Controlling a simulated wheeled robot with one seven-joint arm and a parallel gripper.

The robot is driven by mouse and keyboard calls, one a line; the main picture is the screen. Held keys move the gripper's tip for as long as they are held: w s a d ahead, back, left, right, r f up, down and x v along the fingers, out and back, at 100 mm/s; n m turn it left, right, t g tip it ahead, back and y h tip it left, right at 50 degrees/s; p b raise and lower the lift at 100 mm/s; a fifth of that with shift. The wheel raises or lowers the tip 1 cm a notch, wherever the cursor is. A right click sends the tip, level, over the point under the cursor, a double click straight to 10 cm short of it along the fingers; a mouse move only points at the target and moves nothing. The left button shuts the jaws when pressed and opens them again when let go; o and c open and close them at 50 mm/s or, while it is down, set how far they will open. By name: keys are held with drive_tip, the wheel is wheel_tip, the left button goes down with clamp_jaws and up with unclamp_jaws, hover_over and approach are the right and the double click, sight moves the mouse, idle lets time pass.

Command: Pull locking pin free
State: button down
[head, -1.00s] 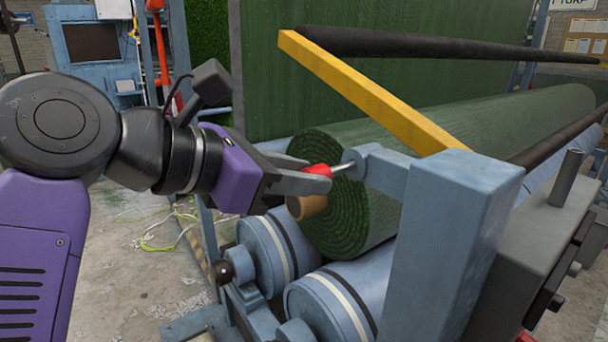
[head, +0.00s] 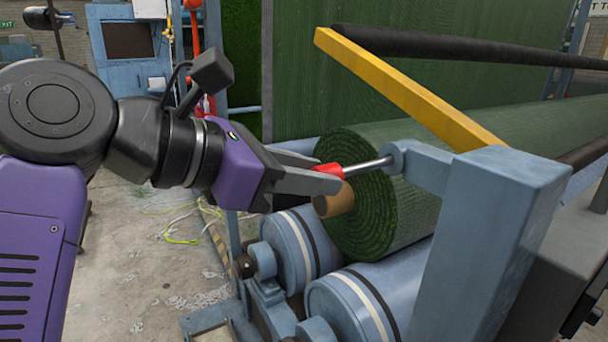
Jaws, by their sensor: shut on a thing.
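The locking pin (head: 368,165) has a red grip and a bare metal shank. My gripper (head: 325,177) is shut on its red grip, left of the blue-grey bracket. A length of shank shows between the red grip and the bracket's round eye (head: 394,158). The pin's far end is hidden at the eye, so I cannot tell how much of it is still inside. The yellow arm (head: 410,88) slopes up to the left from the top of the blue-grey post (head: 500,215).
A green turf roll (head: 375,215) with a brown core (head: 334,200) lies on blue rollers (head: 350,300) just below and behind my gripper. A dark bar (head: 450,50) runs above. Yellow-green cables lie on the concrete floor at left, which is mostly open.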

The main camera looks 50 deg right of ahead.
drive_tip(key=shift+s+a, duration=0.2)
drive_tip(key=shift+a, duration=0.05)
drive_tip(key=shift+a, duration=0.1)
drive_tip(key=shift+w+a+r+b, duration=0.1)
drive_tip(key=shift+w+a+b, duration=0.2)
drive_tip(key=shift+a+b, duration=0.45)
drive_tip(key=shift+w+a, duration=0.1)
drive_tip(key=shift+a, duration=0.35)
drive_tip(key=shift+w+a+b, duration=0.15)
drive_tip(key=shift+w+a, duration=0.05)
drive_tip(key=shift+a, duration=0.6)
drive_tip(key=shift+w+a+b, duration=0.15)
drive_tip(key=shift+w+a, duration=0.1)
drive_tip(key=shift+a, duration=0.5)
drive_tip(key=shift+w+a+b, duration=0.15)
drive_tip(key=shift+w+a, duration=0.05)
drive_tip(key=shift+a, duration=0.6)
